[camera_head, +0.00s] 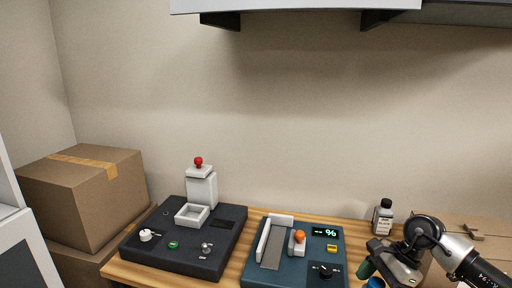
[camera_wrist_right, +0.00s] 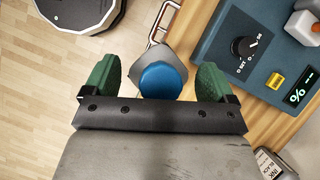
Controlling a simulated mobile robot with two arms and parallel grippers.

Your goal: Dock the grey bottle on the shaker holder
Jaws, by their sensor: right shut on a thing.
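The grey bottle (camera_wrist_right: 151,58) with a blue cap (camera_wrist_right: 160,80) is between the green fingers of my right gripper (camera_wrist_right: 158,80) in the right wrist view, and the gripper is shut on it. In the head view my right gripper (camera_head: 372,268) is at the lower right, to the right of the teal device, with the blue cap (camera_head: 375,283) at the bottom edge. The teal device (camera_head: 335,262) carries a white holder with a grey channel (camera_head: 273,250), perhaps the shaker holder; the bottle is apart from it. My left gripper is out of view.
A black machine (camera_head: 185,262) with a white press stands left on the wooden table. A small ink bottle (camera_head: 383,219) stands at the back right, near my right arm. Cardboard boxes (camera_head: 85,180) are at the left, and a shelf (camera_head: 300,8) hangs above.

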